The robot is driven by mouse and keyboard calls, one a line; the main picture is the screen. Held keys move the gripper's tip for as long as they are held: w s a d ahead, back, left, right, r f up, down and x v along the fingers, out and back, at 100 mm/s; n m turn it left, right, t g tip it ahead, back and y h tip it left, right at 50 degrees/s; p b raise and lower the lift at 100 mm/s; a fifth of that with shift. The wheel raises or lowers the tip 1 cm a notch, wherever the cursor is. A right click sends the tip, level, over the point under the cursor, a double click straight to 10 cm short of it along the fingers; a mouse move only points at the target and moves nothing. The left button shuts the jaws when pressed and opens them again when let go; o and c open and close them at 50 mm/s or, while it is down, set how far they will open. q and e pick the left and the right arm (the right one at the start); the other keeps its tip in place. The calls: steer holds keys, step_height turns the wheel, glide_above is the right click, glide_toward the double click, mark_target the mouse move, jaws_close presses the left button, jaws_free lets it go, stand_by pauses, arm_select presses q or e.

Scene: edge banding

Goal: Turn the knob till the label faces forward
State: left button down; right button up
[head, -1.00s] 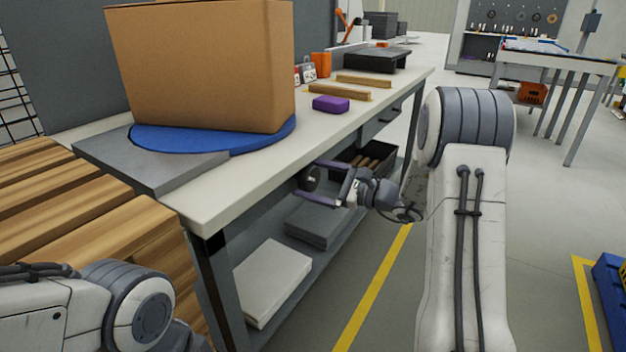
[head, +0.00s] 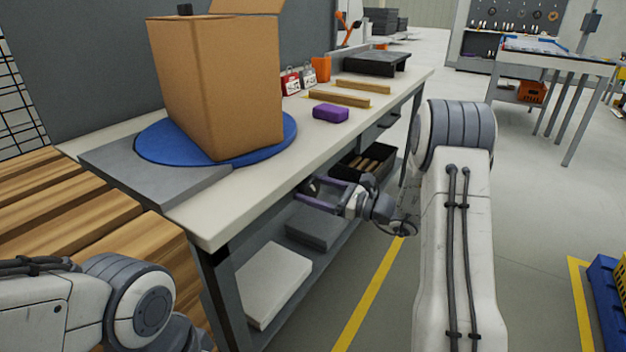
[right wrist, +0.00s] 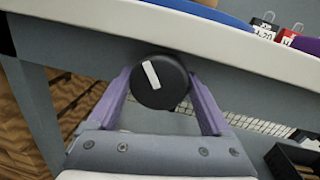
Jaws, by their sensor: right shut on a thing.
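The round black knob (right wrist: 158,82) with a white pointer stripe sits under the bench's front edge; the stripe leans to the upper left. My right gripper (right wrist: 160,92) has its purple fingers on both sides of the knob, shut on it. In the head view the right gripper (head: 310,191) reaches the bench front and mostly hides the knob. The cardboard box (head: 205,85) stands on the blue turntable (head: 152,148), a vertical corner towards me. Its two visible sides are plain, and no label shows on them. My left gripper is out of view.
On the bench (head: 255,190) are a purple block (head: 330,113), wooden strips (head: 338,98), red and grey tags (head: 290,82) and an orange container (head: 321,69). A grey plate (head: 150,185) lies by the turntable. Wooden planks (head: 90,220) are at the left.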

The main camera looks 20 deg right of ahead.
steer(key=m+p, duration=0.4)
steer(key=shift+r+m+t, duration=0.15)
steer(key=shift+m+t, duration=0.15)
steer(key=shift+f+m+p, duration=0.2)
steer(key=shift+m+p, duration=1.15)
steer(key=shift+m, duration=0.05)
steer(key=o, duration=1.2)
steer(key=shift+t, duration=0.3)
steer(key=shift+c, duration=0.2)
steer(key=shift+s+d, duration=0.1)
steer(key=r+v, duration=0.1)
steer(key=v, duration=0.9)
steer(key=shift+f, duration=0.4)
steer(key=shift+s+d, duration=0.1)
